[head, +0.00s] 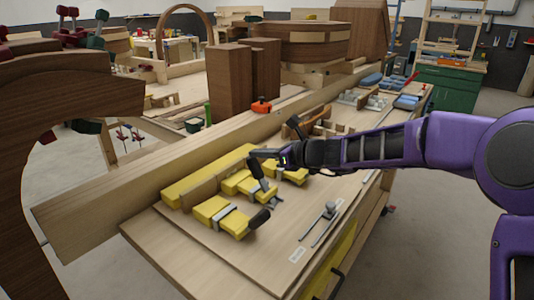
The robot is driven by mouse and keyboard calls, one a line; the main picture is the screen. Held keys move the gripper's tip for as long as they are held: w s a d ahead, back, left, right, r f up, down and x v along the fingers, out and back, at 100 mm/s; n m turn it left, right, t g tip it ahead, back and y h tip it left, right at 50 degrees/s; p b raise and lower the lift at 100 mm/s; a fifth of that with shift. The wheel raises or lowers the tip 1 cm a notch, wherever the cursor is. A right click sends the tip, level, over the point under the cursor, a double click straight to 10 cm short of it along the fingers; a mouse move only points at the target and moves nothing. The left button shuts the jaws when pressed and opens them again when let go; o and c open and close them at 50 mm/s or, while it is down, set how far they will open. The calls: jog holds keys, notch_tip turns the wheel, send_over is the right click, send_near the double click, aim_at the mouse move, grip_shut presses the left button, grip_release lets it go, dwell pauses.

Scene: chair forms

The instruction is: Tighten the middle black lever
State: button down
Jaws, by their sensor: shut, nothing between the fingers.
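Three yellow toggle clamps with black levers stand in a row against a wooden strip on the workbench. The middle black lever (257,169) stands raised and tilted, above the middle yellow clamp (250,188). My gripper (262,153) is shut and empty, at the top of that lever. I cannot tell whether it touches the lever. The near clamp (218,212) has its black lever (259,219) lying low toward the right. The far clamp (291,171) is partly hidden behind my gripper, and its lever cannot be made out.
A long yellow bar (205,178) and a tall wooden beam (105,205) run along the left of the clamps. A metal tool (324,219) lies on the bench board at right. Brown wooden blocks (229,80) stand behind. The near board (255,263) is clear.

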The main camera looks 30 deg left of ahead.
jog(key=shift+a+f, duration=0.1)
jog(key=shift+a, duration=0.35)
jog(key=shift+a+f, duration=0.15)
jog(key=shift+a, duration=0.05)
jog(key=shift+d+r+p, duration=0.3)
jog(key=d+r, duration=0.4)
jog(key=r, duration=0.7)
jog(key=shift+s+d+r, duration=0.2)
jog(key=shift+r, duration=0.15)
